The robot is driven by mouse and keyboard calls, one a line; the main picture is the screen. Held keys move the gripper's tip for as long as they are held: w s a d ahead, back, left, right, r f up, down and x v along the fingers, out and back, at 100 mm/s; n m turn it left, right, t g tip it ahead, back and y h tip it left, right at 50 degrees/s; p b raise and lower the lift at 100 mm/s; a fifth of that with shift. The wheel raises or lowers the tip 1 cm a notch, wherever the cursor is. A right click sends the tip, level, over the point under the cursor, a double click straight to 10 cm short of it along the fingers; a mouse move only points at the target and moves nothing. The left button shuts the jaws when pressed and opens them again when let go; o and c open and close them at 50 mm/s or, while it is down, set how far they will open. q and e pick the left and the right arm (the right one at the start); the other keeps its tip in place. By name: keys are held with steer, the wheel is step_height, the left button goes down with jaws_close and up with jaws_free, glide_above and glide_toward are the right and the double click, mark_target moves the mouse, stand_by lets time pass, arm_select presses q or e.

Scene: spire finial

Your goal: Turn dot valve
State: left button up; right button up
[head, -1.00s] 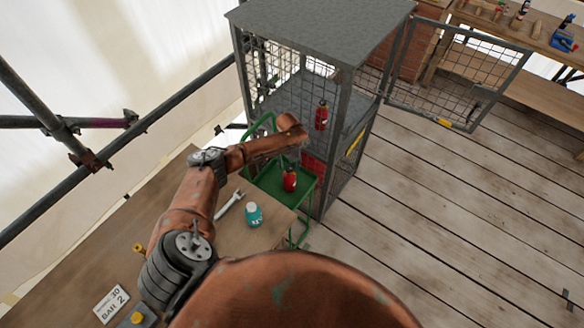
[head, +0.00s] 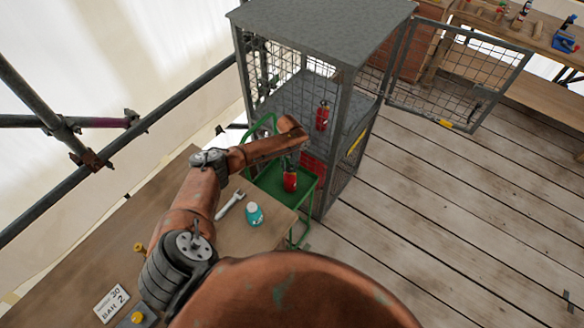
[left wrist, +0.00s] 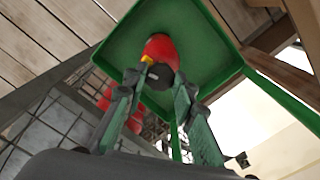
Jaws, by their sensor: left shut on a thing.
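A red gas canister (head: 290,181) with a dark top stands on the green trolley tray (head: 268,180). In the left wrist view the canister (left wrist: 160,50) shows close up, with a yellow patch on its side and a black knob (left wrist: 158,77) at its near end. My left gripper (left wrist: 160,84) has its green fingers on both sides of this black end and is shut on it. In the head view my left gripper (head: 292,158) is small, just above the canister, partly hidden by my wrist. No dot mark can be made out. My right gripper is not in view.
A second red canister (head: 322,116) stands in the mesh cage (head: 300,20), whose door (head: 455,75) is open. A wrench (head: 230,204) and a teal bottle (head: 254,214) are on the wooden table (head: 100,250). Scaffold tubes (head: 150,118) run at left.

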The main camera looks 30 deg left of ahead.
arm_select(q)
steer(key=shift+d, duration=0.5)
steer(key=shift+a, duration=0.35)
steer(key=shift+s+a+m, duration=0.1)
steer(key=shift+a+m, duration=0.1)
steer(key=shift+m, duration=0.1)
jaws_close()
steer(key=m+p, duration=0.1)
steer(key=m, duration=0.2)
steer(key=shift+d, duration=0.1)
steer(key=m+p, duration=0.1)
steer(key=m, duration=0.7)
steer(key=shift+m, duration=2.4)
